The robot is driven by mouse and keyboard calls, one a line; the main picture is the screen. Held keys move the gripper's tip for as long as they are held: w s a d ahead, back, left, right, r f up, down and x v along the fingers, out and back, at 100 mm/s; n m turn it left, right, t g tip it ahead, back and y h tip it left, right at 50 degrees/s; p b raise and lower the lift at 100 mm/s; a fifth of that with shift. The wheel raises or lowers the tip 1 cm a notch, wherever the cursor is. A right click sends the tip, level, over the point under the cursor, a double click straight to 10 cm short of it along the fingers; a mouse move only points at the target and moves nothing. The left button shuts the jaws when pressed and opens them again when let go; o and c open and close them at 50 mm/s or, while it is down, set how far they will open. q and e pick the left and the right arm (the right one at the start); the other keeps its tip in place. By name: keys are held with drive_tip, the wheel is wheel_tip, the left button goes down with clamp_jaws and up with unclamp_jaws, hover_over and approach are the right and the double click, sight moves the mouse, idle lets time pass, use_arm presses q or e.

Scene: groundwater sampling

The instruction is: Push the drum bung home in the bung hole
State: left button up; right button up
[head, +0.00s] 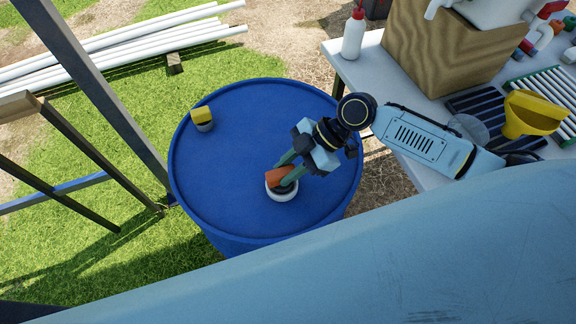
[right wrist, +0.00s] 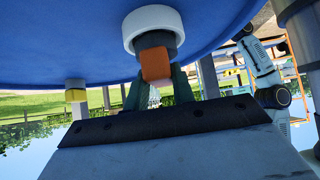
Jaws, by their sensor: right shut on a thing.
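The blue drum (head: 235,165) stands upright with its flat top in view. On its top is a white ring (head: 283,195), the collar of the bung hole; it also shows in the right wrist view (right wrist: 153,20). The drum bung has an orange grip (head: 278,177) and a dark grey body; in the right wrist view its grip (right wrist: 155,65) faces me and its body is at the ring's opening. How deep it sits I cannot tell. My right gripper (head: 287,171) is shut on the bung's grip, above the ring. My left gripper is not in view.
A yellow-topped grey cap (head: 202,117) stands near the drum's far left rim. A white table (head: 375,65) at the right carries a bottle (head: 354,33), a wooden box (head: 440,45) and a yellow scoop (head: 532,113). A metal frame (head: 105,95) stands left of the drum.

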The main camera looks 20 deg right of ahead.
drive_tip(key=shift+f+b, duration=0.5)
drive_tip(key=shift+f, duration=0.2)
drive_tip(key=o, duration=0.9)
drive_tip(key=shift+o, duration=0.2)
drive_tip(key=v, duration=1.3)
drive_tip(key=shift+r, duration=0.2)
drive_tip(key=shift+d, duration=0.1)
